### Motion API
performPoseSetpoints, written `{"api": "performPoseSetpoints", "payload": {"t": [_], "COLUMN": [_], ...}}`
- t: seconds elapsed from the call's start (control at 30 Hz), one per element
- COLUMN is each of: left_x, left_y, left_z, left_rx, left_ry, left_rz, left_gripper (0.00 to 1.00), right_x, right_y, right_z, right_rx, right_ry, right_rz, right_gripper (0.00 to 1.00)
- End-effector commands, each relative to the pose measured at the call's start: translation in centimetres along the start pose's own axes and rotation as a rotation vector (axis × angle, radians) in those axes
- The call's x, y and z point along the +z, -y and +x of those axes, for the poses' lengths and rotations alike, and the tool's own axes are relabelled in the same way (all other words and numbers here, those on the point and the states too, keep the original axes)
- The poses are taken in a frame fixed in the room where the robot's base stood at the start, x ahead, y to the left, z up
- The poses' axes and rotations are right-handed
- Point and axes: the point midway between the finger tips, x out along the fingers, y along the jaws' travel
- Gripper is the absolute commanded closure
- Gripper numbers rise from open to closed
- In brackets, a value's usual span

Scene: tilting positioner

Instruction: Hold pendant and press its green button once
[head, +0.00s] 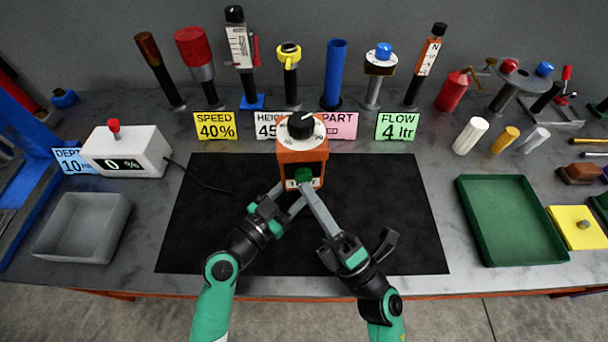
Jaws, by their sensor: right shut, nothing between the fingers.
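The pendant is an orange box (289,155) with a black dial on a white scale on top and a green button (304,175) low on its front. It stands upright at the back of the black mat. My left gripper (292,190) is at its lower front, its two fingers apart with the pendant's lower end between them; the right fingertip is partly hidden. My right gripper (306,184) is shut and empty, its fingertips at the green button, seeming to touch it. Whether the button is pushed in cannot be told.
The black mat (400,220) is otherwise clear. A grey tray (124,225) and a white box with a red knob (150,148) stand left. A green tray (545,215) lies right. Label cards, including a yellow card (214,126), and several upright tools line the back.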

Motion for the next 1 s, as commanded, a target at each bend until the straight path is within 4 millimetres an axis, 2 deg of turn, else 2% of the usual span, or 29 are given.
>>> {"api": "performPoseSetpoints", "payload": {"t": [1.0], "left_x": [0.07], "left_y": [0.0], "left_z": [-0.01], "left_rx": [0.0], "left_ry": [0.001], "left_rz": [0.0], "left_gripper": [1.0], "right_x": [0.44], "right_y": [0.41], "right_z": [0.58], "right_rx": [0.001], "right_ry": [0.0], "right_rz": [0.001], "right_gripper": [1.0]}}
